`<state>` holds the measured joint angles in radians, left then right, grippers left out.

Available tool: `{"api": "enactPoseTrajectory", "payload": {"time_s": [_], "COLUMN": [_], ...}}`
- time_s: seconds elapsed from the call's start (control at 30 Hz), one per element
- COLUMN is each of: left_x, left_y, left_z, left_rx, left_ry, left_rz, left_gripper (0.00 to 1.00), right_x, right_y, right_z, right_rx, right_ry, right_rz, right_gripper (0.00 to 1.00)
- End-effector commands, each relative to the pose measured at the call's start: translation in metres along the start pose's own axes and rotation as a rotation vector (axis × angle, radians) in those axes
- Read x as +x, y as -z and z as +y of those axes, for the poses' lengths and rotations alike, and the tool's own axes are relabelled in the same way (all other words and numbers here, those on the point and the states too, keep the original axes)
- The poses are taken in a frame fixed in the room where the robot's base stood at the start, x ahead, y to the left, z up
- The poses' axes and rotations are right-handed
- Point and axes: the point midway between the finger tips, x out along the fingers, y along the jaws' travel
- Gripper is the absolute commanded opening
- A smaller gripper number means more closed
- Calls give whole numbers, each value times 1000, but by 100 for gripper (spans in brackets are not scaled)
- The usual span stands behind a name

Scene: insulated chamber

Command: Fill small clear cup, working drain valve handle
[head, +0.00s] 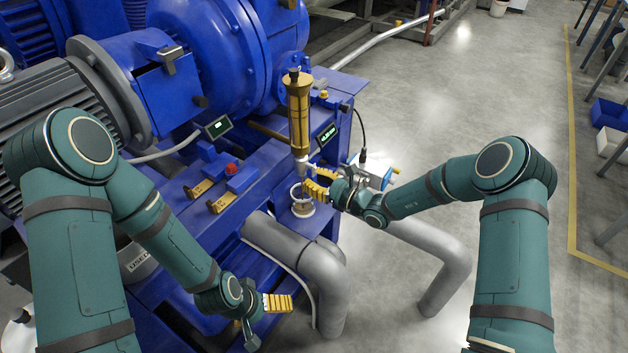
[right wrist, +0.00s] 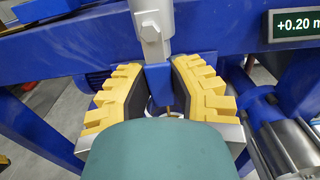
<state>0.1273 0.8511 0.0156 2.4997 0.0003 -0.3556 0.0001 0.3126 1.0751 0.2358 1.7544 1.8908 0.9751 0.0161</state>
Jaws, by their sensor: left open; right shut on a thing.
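A gold cylinder (head: 299,112) stands upright at the corner of the blue machine, with a grey drain valve (head: 302,166) below it. The valve body (right wrist: 150,22) is also in the right wrist view. My right gripper (head: 317,188) is shut on the blue valve handle (right wrist: 158,78), which hangs between its yellow fingers (right wrist: 158,95). A small clear cup (head: 302,193), partly hidden by those fingers, is below the valve; something brown shows at its lower part. A thin brown line is below the handle in the wrist view. My left gripper (head: 279,303) is open, low and away from the cup.
A green digital display (head: 326,135) is beside the cylinder; it reads about +0.20 in the wrist view (right wrist: 297,24). Grey pipes (head: 310,262) bend below the cup. Open floor (head: 480,90) is at the right.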

Motion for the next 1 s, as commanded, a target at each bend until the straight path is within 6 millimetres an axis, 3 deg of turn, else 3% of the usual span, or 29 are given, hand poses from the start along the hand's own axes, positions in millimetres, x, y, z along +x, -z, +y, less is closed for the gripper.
{"api": "enactPoseTrajectory", "payload": {"time_s": [0.07, 0.1, 0.17, 0.57, 0.67, 1.0], "left_x": [0, 0, 0, 0, 0, 0], "left_y": [0, 0, 0, 0, 0, 0], "left_z": [0, 0, 0, 0, 0, 0], "left_rx": [0, 0, 0, 0, 0, 0], "left_ry": [0, 0, 0, 0, 0, 0], "left_rz": [0, 0, 0, 0, 0, 0], "left_gripper": [100, 100, 100, 100, 100, 100], "right_x": [0, 0, 0, -6, -18, -86], "right_y": [-1, -1, -1, 0, 0, 0], "right_z": [-1, -1, -1, -1, -2, -2], "right_rx": [-2, -2, -2, 0, 1, 0], "right_ry": [2, 2, 2, 2, 3, 4], "right_rz": [-1, -2, -1, 0, 1, 1], "right_gripper": [0, 33, 53, 53, 53, 53]}}
